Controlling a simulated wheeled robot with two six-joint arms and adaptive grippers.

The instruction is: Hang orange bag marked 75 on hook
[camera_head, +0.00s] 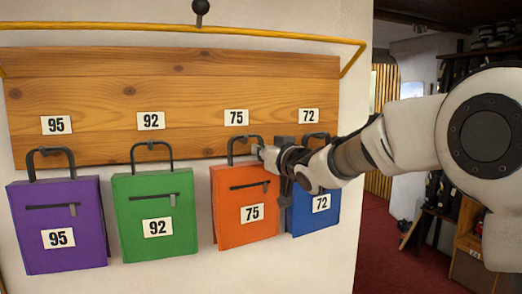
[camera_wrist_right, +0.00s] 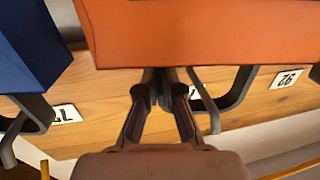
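The orange bag marked 75 (camera_head: 240,222) is upright below the board label 75 (camera_head: 236,117), between the green and blue bags. Its dark handle loop (camera_head: 231,147) stands above its top edge at the board. I cannot tell whether the loop rests on its hook. My right gripper (camera_head: 266,154) is at the right side of this handle. In the right wrist view, the gripper (camera_wrist_right: 159,78) has its fingers nearly together at the edge of the orange bag (camera_wrist_right: 190,30), apparently around one leg of the handle; the tips are partly hidden. My left gripper is not in view.
The purple bag 95 (camera_head: 60,215), green bag 92 (camera_head: 155,200) and blue bag 72 (camera_head: 328,208) hang along the wooden board (camera_head: 90,90). The blue bag is close beside my right gripper. A yellow rail (camera_head: 180,29) runs above the board.

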